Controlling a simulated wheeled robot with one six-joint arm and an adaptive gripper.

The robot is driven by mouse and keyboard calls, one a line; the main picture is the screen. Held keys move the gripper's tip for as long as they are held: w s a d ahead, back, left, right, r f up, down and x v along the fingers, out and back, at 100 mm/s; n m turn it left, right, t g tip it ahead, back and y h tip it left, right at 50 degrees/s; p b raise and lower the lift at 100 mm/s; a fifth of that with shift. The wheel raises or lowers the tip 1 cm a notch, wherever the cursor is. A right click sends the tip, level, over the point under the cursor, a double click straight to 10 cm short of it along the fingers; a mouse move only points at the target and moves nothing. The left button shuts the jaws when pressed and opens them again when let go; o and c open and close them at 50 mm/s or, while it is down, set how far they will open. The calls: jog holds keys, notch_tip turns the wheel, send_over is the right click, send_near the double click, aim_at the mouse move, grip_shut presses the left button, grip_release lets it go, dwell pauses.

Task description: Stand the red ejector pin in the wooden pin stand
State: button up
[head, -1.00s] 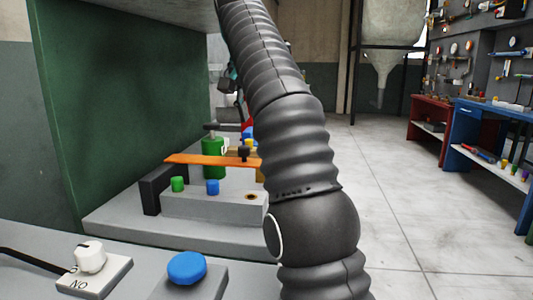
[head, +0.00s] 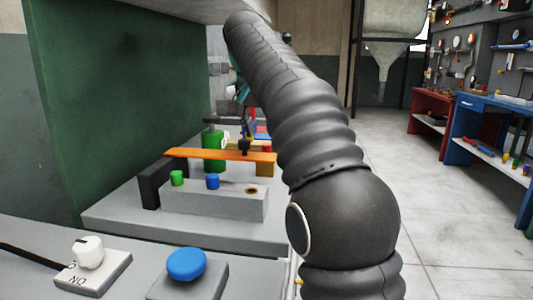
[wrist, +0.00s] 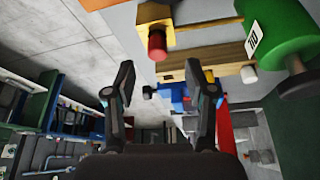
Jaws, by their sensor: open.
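The red ejector pin (wrist: 157,46) shows in the wrist view as a short red cylinder sticking out of a yellow block. In the head view the pin (head: 266,146) is a small red shape at the right end of the orange bar, beside my arm. The wooden pin stand (wrist: 215,60) is a pale wooden bar beyond it in the wrist view, with a dark hole and a white-tipped pin (wrist: 249,74). My gripper (wrist: 158,84) is open and empty, its fingers apart, with the red pin ahead of it. In the head view the fingertips are not clear.
An orange bar (head: 215,154) crosses above a grey block (head: 215,200) with green and blue pegs. A tagged green cylinder (head: 212,150) stands behind it. A blue button (head: 187,264) and white knob (head: 89,252) are nearer. Open floor lies right.

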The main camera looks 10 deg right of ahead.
aim_at(266, 144)
jog(key=shift+d+x, duration=0.2)
jog(key=shift+x, duration=2.5)
jog(key=shift+r, duration=0.1)
grip_shut()
